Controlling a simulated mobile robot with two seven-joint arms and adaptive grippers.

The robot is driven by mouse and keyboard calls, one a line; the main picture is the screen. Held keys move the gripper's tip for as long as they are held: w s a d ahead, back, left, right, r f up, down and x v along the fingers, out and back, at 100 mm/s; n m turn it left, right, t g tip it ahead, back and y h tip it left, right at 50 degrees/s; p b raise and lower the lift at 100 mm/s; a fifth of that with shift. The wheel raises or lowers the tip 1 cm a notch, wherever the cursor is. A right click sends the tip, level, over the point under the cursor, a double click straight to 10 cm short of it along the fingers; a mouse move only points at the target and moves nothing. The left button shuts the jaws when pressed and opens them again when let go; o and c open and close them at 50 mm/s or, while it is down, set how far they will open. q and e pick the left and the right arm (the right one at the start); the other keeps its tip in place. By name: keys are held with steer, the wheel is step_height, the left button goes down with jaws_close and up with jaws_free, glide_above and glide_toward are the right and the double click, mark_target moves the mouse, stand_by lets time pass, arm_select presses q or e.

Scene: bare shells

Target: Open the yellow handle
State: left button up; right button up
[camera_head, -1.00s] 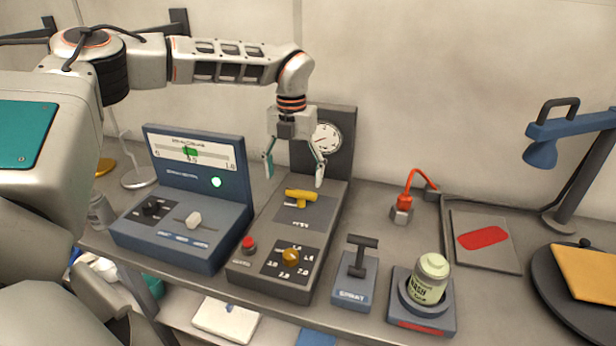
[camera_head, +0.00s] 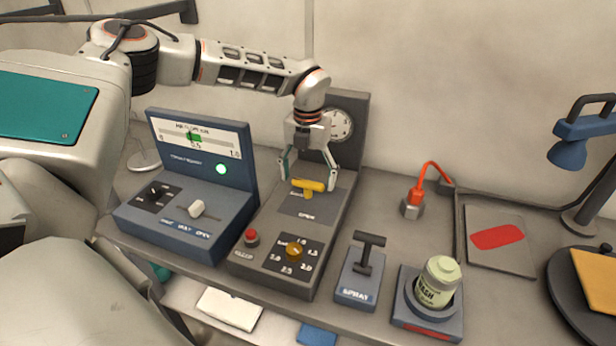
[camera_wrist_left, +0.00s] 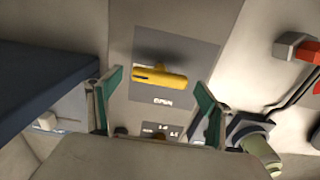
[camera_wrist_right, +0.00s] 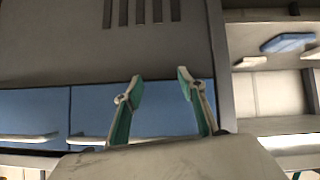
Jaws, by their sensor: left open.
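The yellow handle (camera_head: 309,186) is a short bar on the dark square plate of the grey control box (camera_head: 318,228), above the printed word OPEN. It also shows in the left wrist view (camera_wrist_left: 160,77), lying crosswise ahead of the fingers. My left gripper (camera_head: 308,180) is open, with its green-lined fingers spread to either side of the handle and pointing down; I cannot tell how far above the plate the tips are. In the left wrist view the gripper (camera_wrist_left: 160,85) holds nothing. My right gripper (camera_wrist_right: 160,85) is open and empty, facing blue drawer fronts.
A blue meter box (camera_head: 190,220) stands close on the left. A round gauge (camera_head: 338,125) stands behind the handle. A red button (camera_head: 251,237) and yellow knob (camera_head: 294,250) sit in front. The spray lever (camera_head: 368,250) and green-lidded jar (camera_head: 437,282) stand to the right.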

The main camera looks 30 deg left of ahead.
arm_select(q)
steer(key=shift+f, duration=0.15)
steer(key=c, duration=1.1)
